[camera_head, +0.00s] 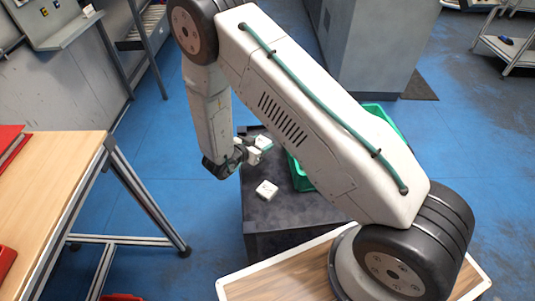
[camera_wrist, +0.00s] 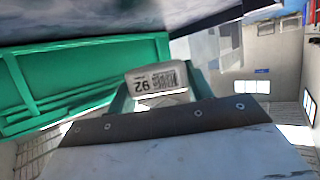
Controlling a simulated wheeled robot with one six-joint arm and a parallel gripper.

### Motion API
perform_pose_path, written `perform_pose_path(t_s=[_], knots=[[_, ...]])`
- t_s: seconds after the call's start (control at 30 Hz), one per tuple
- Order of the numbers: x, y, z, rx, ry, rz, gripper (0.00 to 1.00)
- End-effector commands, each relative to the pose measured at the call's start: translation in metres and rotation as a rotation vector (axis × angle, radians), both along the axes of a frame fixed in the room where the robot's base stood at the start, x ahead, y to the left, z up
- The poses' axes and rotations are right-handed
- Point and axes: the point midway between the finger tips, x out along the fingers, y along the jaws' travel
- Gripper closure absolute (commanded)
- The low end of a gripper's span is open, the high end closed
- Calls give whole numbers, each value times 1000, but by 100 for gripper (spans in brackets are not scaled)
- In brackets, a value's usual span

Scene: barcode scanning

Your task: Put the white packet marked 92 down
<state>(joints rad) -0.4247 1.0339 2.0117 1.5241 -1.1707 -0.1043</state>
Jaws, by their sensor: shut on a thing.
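The white packet marked 92 (camera_wrist: 157,78) shows in the wrist view, with its barcode and number facing the camera. My gripper (camera_wrist: 160,95) is shut on it, with a teal finger on each side. In the head view my gripper (camera_head: 256,151) is over the far left part of the dark table (camera_head: 290,215).
Another white packet (camera_head: 267,190) lies on the dark table, nearer than my gripper. A green crate (camera_head: 300,176) stands to the right, partly hidden by my arm; it also shows in the wrist view (camera_wrist: 85,75). A wooden-topped workbench (camera_head: 55,180) stands at left.

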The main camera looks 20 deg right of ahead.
Motion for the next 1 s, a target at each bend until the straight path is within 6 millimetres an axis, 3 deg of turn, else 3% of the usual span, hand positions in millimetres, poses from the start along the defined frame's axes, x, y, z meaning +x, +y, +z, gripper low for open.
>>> perform_pose_path(t_s=[0.47,0.87,0.9,0.93,1.0], knots=[[-1,1,-55,-1,1,3,76],[0,3,-60,0,-1,4,76],[0,3,-60,0,-1,4,38],[0,2,-60,0,-1,4,30],[0,2,-60,0,-1,4,27]])
